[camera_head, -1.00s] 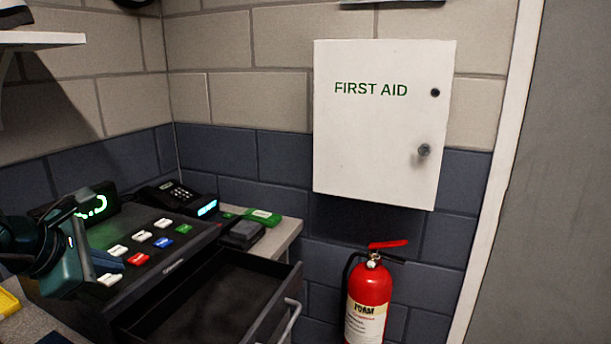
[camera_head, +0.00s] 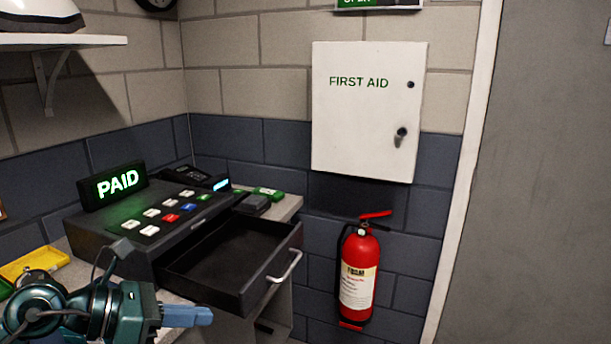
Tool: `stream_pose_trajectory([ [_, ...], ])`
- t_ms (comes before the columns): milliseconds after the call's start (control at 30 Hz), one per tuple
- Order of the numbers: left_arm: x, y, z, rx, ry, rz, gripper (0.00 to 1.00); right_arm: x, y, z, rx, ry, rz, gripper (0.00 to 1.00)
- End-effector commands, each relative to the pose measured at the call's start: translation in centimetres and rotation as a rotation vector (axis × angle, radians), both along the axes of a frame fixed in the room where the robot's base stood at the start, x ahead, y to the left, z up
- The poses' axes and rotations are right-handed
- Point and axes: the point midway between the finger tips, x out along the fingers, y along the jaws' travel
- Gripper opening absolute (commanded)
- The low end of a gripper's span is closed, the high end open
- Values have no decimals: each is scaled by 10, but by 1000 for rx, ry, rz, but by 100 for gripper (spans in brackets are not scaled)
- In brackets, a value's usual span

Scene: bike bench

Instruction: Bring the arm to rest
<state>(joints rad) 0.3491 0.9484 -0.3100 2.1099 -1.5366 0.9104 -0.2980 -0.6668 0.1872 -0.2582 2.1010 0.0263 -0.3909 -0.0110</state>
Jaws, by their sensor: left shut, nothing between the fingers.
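My left gripper (camera_head: 188,316) is at the lower left of the head view. Its blue-grey fingers are closed together and empty, pointing right. It is in front of the black cash register (camera_head: 128,254), apart from its keys. The register's drawer (camera_head: 222,258) is pulled out and looks empty. A lit green PAID sign (camera_head: 118,182) stands at the back of the register. My right gripper is not in view.
A yellow tray (camera_head: 36,262) lies at the left of the counter. A dark phone (camera_head: 185,177) and a green box (camera_head: 268,192) are behind the register. A first aid cabinet (camera_head: 365,130) hangs above.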

Motion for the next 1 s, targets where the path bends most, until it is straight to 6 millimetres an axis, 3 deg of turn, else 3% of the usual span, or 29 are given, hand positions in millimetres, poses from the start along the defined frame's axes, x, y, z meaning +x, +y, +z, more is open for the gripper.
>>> stream_pose_trajectory([
  [33, -12, -24, -6, -206, 112, 5, 0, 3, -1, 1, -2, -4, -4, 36],
  [100, -20, -45, -5, -521, 284, 58, 0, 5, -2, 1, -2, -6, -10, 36],
  [167, -21, -50, -7, -795, 453, 143, 0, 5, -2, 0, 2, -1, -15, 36],
  [267, -16, -40, -33, -1229, 766, 361, 0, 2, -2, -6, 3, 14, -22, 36],
  [367, -19, -19, -92, -1613, 1095, 665, 0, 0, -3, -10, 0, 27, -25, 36],
  [433, -34, -9, -142, -1819, 1303, 893, 0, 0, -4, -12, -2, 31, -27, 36],
  [500, -55, -5, -186, -1963, 1472, 1098, 0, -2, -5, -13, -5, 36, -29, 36],
  [600, -90, -8, -235, -2094, 1663, 1345, 0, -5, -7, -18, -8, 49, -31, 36],
  [667, -109, -12, -256, -2144, 1750, 1462, 0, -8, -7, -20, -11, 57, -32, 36],
  [700, -120, -15, -266, 2086, -1729, -1467, 0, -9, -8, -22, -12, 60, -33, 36],
  [833, -141, -21, -284, 1949, -1666, -1456, 0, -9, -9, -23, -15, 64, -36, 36],
  [1000, -146, -23, -288, 1919, -1653, -1451, 0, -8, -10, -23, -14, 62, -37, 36],
])
